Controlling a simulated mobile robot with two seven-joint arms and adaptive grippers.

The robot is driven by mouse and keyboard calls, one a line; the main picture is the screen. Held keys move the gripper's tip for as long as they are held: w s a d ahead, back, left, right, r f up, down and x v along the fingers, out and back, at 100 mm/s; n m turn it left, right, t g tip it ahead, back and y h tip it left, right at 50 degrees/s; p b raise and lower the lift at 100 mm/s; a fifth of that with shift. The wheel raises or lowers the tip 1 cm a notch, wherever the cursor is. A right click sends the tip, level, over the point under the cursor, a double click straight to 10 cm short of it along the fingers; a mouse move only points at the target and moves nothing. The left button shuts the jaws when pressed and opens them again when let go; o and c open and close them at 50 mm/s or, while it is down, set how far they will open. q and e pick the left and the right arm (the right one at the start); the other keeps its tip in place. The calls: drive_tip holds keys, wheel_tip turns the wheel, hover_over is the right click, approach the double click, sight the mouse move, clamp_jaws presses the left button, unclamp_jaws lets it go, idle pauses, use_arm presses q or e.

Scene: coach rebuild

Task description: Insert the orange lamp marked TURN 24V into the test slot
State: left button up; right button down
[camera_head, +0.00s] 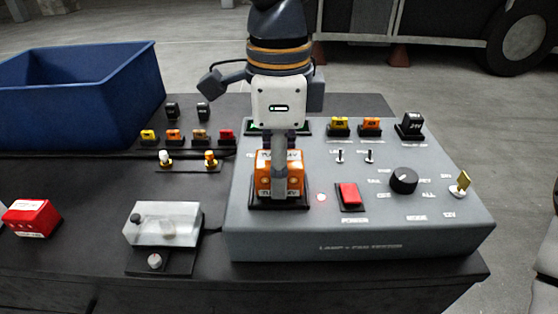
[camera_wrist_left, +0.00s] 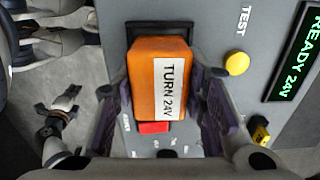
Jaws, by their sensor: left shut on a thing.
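The orange lamp (camera_wrist_left: 147,85) has a white label reading TURN 24V in the left wrist view. My left gripper (camera_wrist_left: 163,105) has a finger on each side of it and is shut on it. In the head view the lamp (camera_head: 264,184) is upright at the black-framed test slot (camera_head: 262,206) on the grey tester (camera_head: 355,225); my left gripper (camera_head: 279,185) comes down from above and covers part of it. The lamp's base and the slot's opening are hidden, so how deep it sits cannot be told. A dark jointed part low at left may be my right gripper (camera_wrist_left: 62,122).
A yellow TEST button (camera_wrist_left: 237,63) and a display reading READY 24V (camera_wrist_left: 294,55) are close by. Small lamps (camera_head: 172,136), a blue bin (camera_head: 120,95) and a red box (camera_head: 32,218) are at left.

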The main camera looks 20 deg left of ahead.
use_arm(q)
drive_tip(key=shift+f, duration=0.4)
drive_tip(key=o, duration=0.9)
drive_tip(key=shift+o, duration=0.2)
drive_tip(key=shift+r, duration=5.5)
